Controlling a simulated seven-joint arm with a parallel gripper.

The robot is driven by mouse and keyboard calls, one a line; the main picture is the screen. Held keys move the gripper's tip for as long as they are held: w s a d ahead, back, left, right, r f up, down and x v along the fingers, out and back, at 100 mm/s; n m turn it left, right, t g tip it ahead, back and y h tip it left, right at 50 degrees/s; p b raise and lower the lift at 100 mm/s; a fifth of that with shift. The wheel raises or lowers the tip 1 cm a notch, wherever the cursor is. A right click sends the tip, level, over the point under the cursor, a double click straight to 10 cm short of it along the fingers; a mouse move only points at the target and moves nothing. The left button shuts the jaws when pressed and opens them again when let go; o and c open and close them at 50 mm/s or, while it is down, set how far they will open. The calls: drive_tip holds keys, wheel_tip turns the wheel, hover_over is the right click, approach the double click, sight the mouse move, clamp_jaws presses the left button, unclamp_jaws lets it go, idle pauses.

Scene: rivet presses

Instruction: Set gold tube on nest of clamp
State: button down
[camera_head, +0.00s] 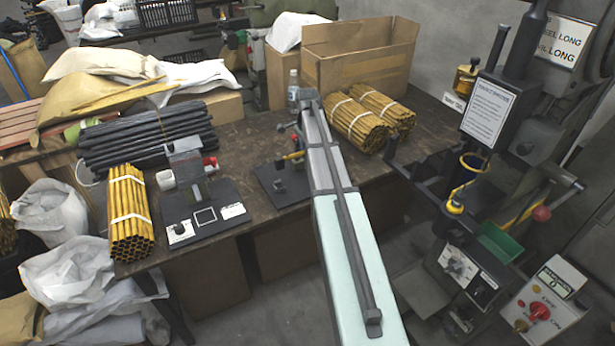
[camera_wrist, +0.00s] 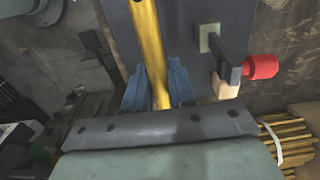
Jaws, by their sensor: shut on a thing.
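A gold tube (camera_wrist: 150,45) is held between the blue fingers of my gripper (camera_wrist: 160,88). It runs up the wrist view, over a dark base plate (camera_wrist: 185,18). In the head view a short stretch of the tube (camera_head: 293,156) shows just left of my arm. The clamp (camera_head: 279,182) stands below it on its dark plate, partly hidden by my arm. In the wrist view the clamp's red handle (camera_wrist: 261,67) lies right of the fingers. My arm hides the fingers in the head view. Whether the tube touches the clamp's nest cannot be told.
Left of the clamp is another dark fixture (camera_head: 205,210). A bottle (camera_head: 293,88) stands behind. A press (camera_head: 490,115) stands at the right.

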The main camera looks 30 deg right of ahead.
sight(306, 179)
drive_tip(key=shift+w+f, duration=0.4)
drive_tip(key=shift+w, duration=0.05)
drive_tip(key=shift+s+f, duration=0.1)
drive_tip(key=shift+f, duration=4.4)
drive_tip(key=shift+f, duration=0.15)
drive_tip(key=c, duration=0.9)
unclamp_jaws()
drive_tip(key=shift+c, duration=0.2)
wheel_tip(306, 179, up, 12)
drive_tip(key=shift+r, duration=0.15)
